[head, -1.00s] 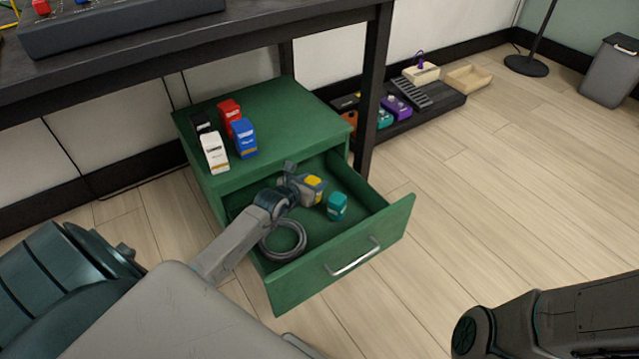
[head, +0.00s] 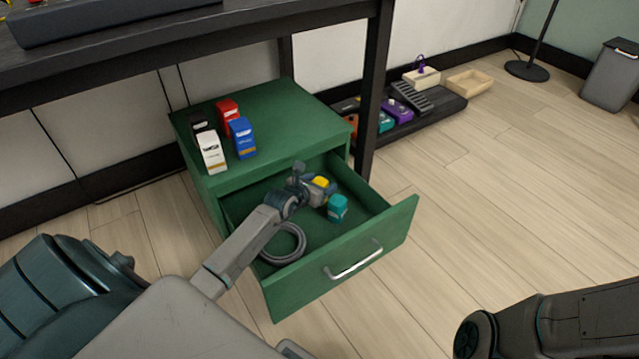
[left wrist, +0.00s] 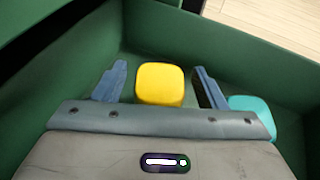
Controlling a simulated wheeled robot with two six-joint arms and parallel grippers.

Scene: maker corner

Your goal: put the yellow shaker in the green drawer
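The yellow shaker (head: 321,182) is inside the open green drawer (head: 352,246), toward its back, beside a teal shaker (head: 338,207). In the left wrist view the yellow shaker (left wrist: 160,84) stands between the two fingers of my left gripper (left wrist: 160,88). A narrow gap shows on each side of it, so the fingers are open around it. In the head view my left gripper (head: 316,190) reaches down into the drawer and partly hides the shaker. The teal shaker (left wrist: 252,112) is close outside the right finger. My right gripper is out of view.
A grey coiled hose or cable (head: 288,243) lies in the drawer's front left. Black, red (head: 227,112), blue (head: 243,138) and white (head: 211,152) boxes stand on the green cabinet (head: 288,98). A dark table leg (head: 374,85) rises beside it. Floor at right is clear.

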